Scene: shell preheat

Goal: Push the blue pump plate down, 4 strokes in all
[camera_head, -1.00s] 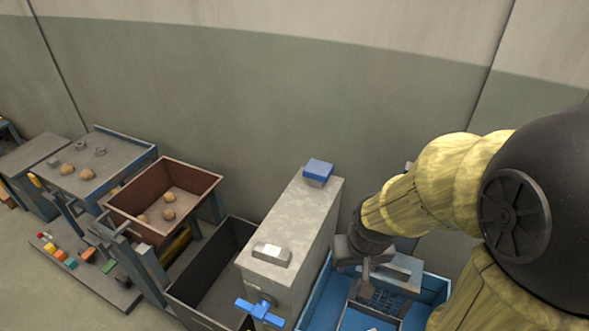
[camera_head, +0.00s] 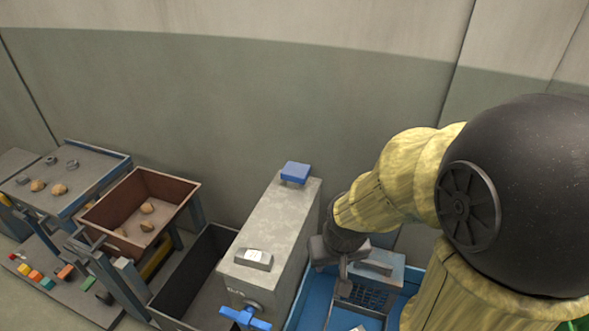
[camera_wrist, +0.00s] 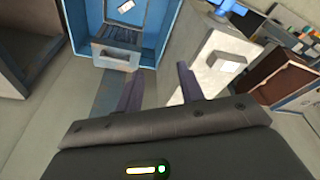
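The blue pump plate (camera_head: 295,170) is a small square block on the far end of a tall grey housing (camera_head: 268,226). A visible gap separates it from the housing top, with a short support beneath. My gripper (camera_head: 343,284) hangs to the right of the housing, above a blue tray (camera_head: 312,308), apart from the plate. In the wrist view my gripper's two dark fingers (camera_wrist: 158,85) are spread with nothing between them. The housing (camera_wrist: 205,64) shows there beyond the right finger; I cannot make out the plate in that view.
A blue cross handle (camera_head: 245,317) is on the housing's near face, and a pale-labelled block (camera_head: 254,258) is on its top. A dark bin (camera_head: 180,291) and a brown box (camera_head: 119,201) holding round lumps stand left. A grey basket (camera_head: 366,294) sits in the tray.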

